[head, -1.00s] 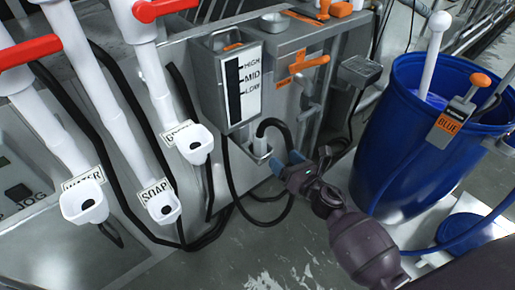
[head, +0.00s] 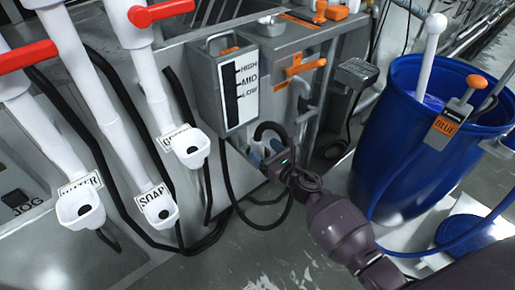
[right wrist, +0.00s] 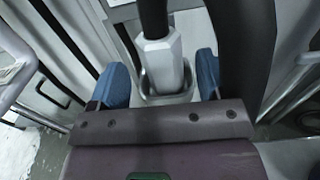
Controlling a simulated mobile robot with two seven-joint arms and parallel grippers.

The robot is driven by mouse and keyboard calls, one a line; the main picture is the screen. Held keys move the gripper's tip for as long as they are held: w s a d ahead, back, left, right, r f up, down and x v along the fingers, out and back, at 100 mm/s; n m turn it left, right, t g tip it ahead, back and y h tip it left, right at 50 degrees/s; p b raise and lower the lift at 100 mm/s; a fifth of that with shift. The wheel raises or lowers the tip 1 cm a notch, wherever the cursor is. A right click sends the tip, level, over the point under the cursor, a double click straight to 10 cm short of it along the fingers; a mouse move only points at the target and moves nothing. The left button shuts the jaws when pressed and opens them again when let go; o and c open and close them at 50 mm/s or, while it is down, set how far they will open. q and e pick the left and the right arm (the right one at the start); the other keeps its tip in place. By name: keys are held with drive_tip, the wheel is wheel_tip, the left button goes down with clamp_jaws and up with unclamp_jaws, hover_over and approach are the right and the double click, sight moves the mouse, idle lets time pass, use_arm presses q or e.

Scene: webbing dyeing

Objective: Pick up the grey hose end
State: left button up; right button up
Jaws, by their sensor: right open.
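The grey hose end (right wrist: 160,58) is a pale faceted fitting on a black hose. It stands in a grey holder cup (right wrist: 150,98) in the right wrist view. My right gripper (right wrist: 161,80) is open, with one blue finger on each side of the hose end and visible gaps between. In the head view my right gripper (head: 266,151) is at the machine's side, below the level gauge, and largely hides the hose end. The black hose (head: 270,126) arches above the fingers there. My left gripper is not in view.
The level gauge box (head: 238,92) is just above and left of the gripper. White funnels labelled water (head: 80,208) and soap (head: 158,210) are at left. A blue barrel (head: 405,150) stands at right. Loose black hoses hang in front of the machine.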

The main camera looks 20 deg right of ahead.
sight(262, 148)
drive_tip(key=x, duration=0.4)
